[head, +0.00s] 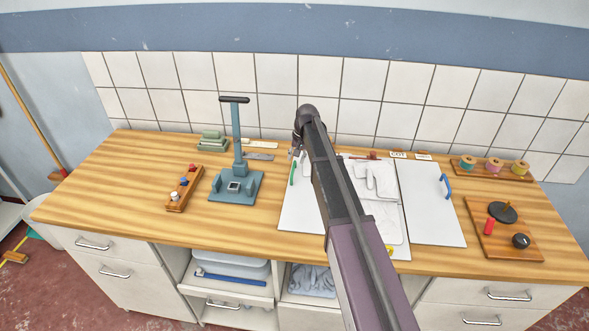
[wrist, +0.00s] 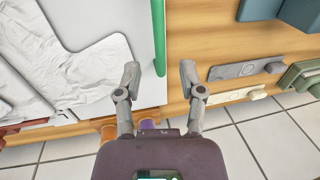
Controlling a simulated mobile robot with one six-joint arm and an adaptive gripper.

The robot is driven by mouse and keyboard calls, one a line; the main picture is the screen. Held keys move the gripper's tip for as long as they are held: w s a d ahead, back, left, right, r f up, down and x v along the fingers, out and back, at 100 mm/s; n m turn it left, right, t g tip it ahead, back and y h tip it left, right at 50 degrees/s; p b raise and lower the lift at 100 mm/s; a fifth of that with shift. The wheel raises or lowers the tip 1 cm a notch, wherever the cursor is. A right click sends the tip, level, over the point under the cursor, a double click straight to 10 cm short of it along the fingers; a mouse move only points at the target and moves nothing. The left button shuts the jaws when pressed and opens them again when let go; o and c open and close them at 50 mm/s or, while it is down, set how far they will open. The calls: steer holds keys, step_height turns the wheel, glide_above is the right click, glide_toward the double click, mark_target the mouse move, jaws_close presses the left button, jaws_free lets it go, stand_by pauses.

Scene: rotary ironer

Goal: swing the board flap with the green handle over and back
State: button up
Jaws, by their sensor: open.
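The white board flap (head: 300,215) with the green handle lies flat on the left of the board, partly hidden behind my arm. Its green handle (head: 292,173) is on its left edge. In the wrist view the flap (wrist: 120,60) is at the upper left, and the green handle (wrist: 159,35) runs down along its edge. My gripper (wrist: 160,70) is open and empty. The handle's end shows between the two fingertips in the picture; I cannot tell how far below them it is. In the head view the gripper (head: 297,152) is near the handle's far end.
White cloth (head: 375,180) lies on the board's middle. Another flap (head: 425,205) with a blue handle (head: 447,186) lies flat to the right. A blue-grey press (head: 236,185) stands left. Spools (head: 492,166) and a tray (head: 500,235) are at the right. The tiled wall is close behind.

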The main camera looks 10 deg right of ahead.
mark_target(294, 166)
steer(key=shift+a+f+b, duration=0.15)
steer(key=shift+f+b, duration=0.5)
steer(key=shift+f, duration=0.15)
steer(key=shift+a+f+b, duration=0.15)
steer(key=shift+f+b, duration=0.5)
steer(key=shift+f, duration=0.1)
jaws_close()
